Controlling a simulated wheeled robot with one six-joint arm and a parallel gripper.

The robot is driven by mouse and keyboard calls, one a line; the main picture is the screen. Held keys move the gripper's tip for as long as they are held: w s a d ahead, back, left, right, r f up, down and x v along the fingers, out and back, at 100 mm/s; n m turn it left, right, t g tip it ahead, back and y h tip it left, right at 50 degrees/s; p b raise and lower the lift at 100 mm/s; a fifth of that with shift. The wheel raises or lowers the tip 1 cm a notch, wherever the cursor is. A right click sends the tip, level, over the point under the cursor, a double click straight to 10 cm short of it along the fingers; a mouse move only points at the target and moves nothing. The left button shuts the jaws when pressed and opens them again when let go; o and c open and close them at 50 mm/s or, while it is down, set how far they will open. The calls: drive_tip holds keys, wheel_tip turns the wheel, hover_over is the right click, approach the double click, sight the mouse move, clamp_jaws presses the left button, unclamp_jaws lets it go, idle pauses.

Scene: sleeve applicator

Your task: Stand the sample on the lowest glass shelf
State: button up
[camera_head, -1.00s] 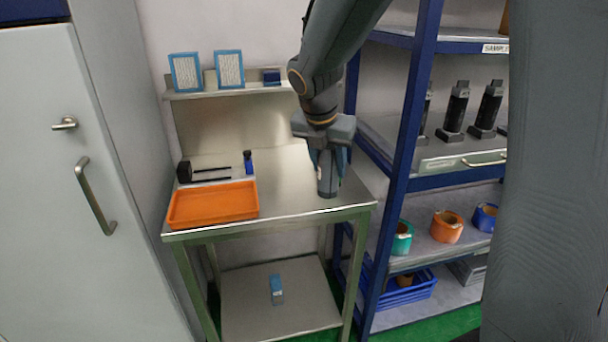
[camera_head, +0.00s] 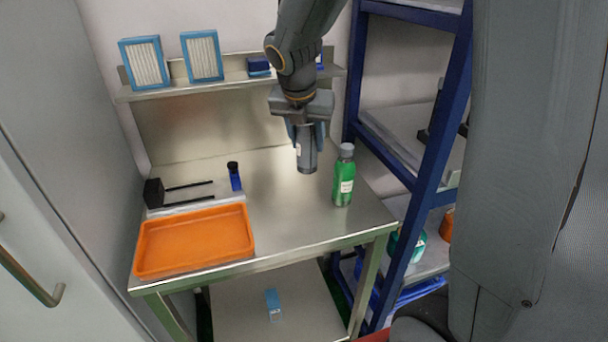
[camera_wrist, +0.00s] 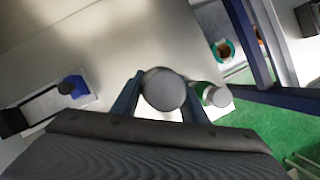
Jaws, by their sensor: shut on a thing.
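My gripper (camera_head: 306,142) is shut on a dark grey cylinder (camera_head: 307,160) with a pale label, held upright over the right half of the steel table (camera_head: 270,215). I cannot tell whether its base touches the tabletop. In the wrist view the cylinder's round grey top (camera_wrist: 164,90) sits between the two fingers. A green bottle (camera_head: 343,180) with a grey cap stands on the table just right of the held cylinder, apart from it in the head view. I cannot pick out a shelf that is clearly glass.
An orange tray (camera_head: 195,241) and a small stand with a blue bottle (camera_head: 235,177) are at the table's left. Filter panels (camera_head: 145,62) stand on the back ledge. A blue-framed rack (camera_head: 428,165) rises close on the right. A light blue box (camera_head: 273,304) lies below. The table's middle is clear.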

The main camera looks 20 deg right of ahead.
sight(308, 168)
wheel_tip(308, 168, down, 8)
drive_tip(key=shift+r+b, duration=0.1)
drive_tip(key=shift+b, duration=0.2)
drive_tip(key=shift+d, duration=0.1)
drive_tip(key=shift+f, duration=0.2)
drive_tip(key=o, duration=1.2)
drive_tip(key=shift+s, duration=0.1)
drive_tip(key=shift+o, duration=0.2)
